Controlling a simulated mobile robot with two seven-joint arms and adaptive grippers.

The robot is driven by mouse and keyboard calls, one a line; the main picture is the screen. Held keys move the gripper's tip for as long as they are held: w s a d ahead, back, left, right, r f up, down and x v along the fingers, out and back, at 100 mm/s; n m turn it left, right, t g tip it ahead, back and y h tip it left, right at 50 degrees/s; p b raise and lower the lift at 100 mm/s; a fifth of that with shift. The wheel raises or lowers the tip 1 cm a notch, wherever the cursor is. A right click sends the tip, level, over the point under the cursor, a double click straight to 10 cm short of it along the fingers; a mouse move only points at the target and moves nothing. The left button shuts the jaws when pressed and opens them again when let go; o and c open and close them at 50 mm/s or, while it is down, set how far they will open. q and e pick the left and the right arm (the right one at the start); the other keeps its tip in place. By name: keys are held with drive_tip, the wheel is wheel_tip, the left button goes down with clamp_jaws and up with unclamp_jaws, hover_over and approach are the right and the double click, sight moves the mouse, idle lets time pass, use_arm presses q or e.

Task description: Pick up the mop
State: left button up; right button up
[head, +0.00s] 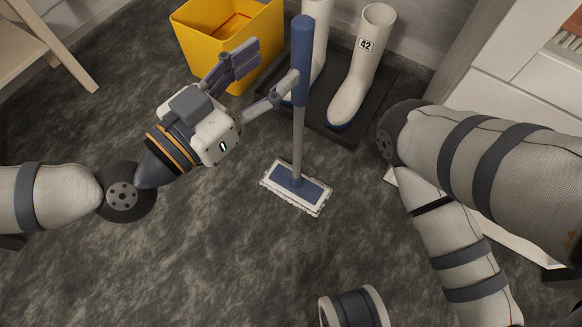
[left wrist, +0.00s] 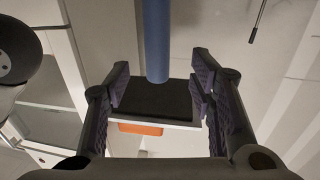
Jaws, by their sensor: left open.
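The mop stands upright on the floor in the head view, with a blue grip (head: 302,60), a grey pole (head: 298,135) and a flat blue-and-white head (head: 296,187). My left gripper (head: 268,74) is open, to the left of the blue grip, with its fingers pointing toward it. In the left wrist view, the blue grip (left wrist: 157,35) shows between the spread fingers of my left gripper (left wrist: 160,84). Neither finger visibly closes on it; whether it lies fully between the fingertips or just beyond them I cannot tell. My right gripper is not visible.
A yellow bucket (head: 231,45) stands behind my left gripper. White boots (head: 361,75), one marked 42, stand on a dark tray (head: 345,132) close behind the mop. White drawers (head: 508,85) are at right, a wooden shelf (head: 28,45) at upper left. The floor at lower left is clear.

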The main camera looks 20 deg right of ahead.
sight(295, 52)
use_arm(q)
drive_tip(key=b+x, duration=0.1)
drive_tip(key=x, duration=0.6)
drive_tip(key=shift+s+d+f+b, duration=0.1)
drive_tip(key=shift+s+f+b, duration=0.1)
drive_tip(key=shift+b, duration=0.1)
drive_tip(key=shift+w+d+r, duration=0.1)
drive_tip(key=shift+w+d, duration=0.15)
drive_tip(key=shift+d, duration=0.05)
clamp_jaws()
drive_tip(key=shift+r, duration=0.1)
